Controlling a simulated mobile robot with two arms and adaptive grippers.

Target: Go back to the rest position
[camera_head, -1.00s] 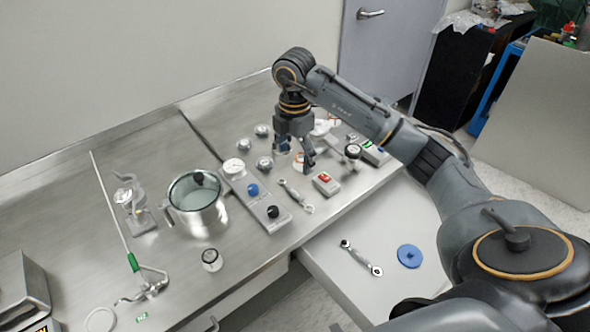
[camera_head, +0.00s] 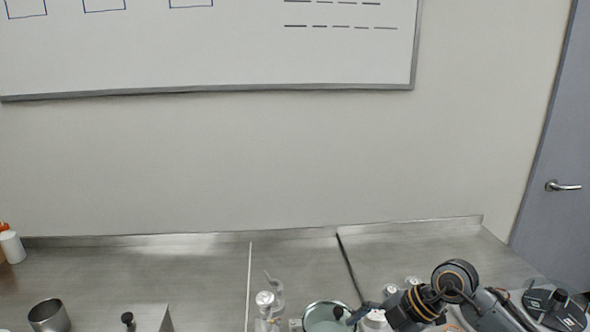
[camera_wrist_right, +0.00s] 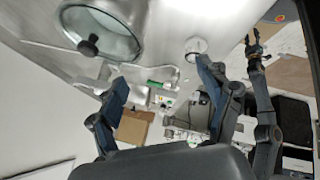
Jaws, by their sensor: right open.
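In the head view, my right arm comes in at the lower right, with its gripper (camera_head: 368,313) low over the counter beside the steel pot (camera_head: 325,318). In the right wrist view, the right gripper (camera_wrist_right: 160,75) has its two dark fingers spread wide with nothing between them. The round pot with its glassy top (camera_wrist_right: 100,32) lies beyond the fingers at the upper left. Another arm with a small gripper (camera_wrist_right: 253,45) shows at the right of the wrist view and seems to be my left one. Its jaws are too small to judge. No left arm shows in the head view.
The steel counter (camera_head: 170,272) runs along the wall under a whiteboard (camera_head: 210,50). A steel cup (camera_head: 48,315) and a white bottle (camera_head: 11,245) stand at the left. A clear fitting (camera_head: 270,305) stands beside the pot. A grey door (camera_head: 560,170) is at the right.

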